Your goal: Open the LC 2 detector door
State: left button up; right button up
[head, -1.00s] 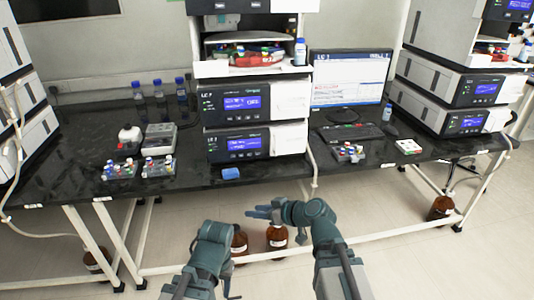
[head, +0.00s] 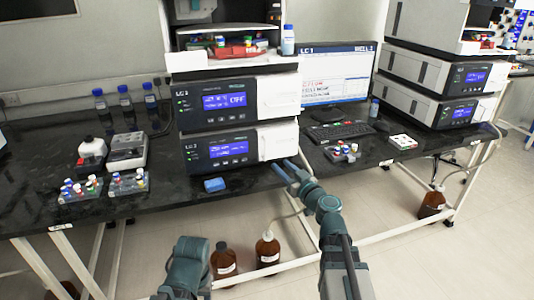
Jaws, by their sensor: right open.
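The middle column stack has two dark-faced units with lit blue displays, an upper unit (head: 222,103) and a lower unit (head: 225,148). Their small labels are hard to read; the upper looks like LC 1, the lower like LC 2. Each has a white panel on its right part, the upper panel (head: 278,96) and the lower panel (head: 278,141), and both look closed. My right gripper (head: 284,173) is open and empty, in front of and below the lower panel, near the bench's front edge. It appears apart from the panel. My left arm shows at the bottom; its gripper does not show.
Vial racks (head: 128,181) stand left, a keyboard (head: 339,132) and monitor (head: 337,74) right. Brown bottles (head: 268,250) stand on the floor under the bench. Another stack (head: 439,92) stands at the right.

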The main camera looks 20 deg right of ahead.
aim_at(279, 145)
jog(key=x, duration=1)
jog(key=shift+w, duration=0.15)
jog(key=shift+a, duration=0.1)
grip_shut()
dwell(1.0)
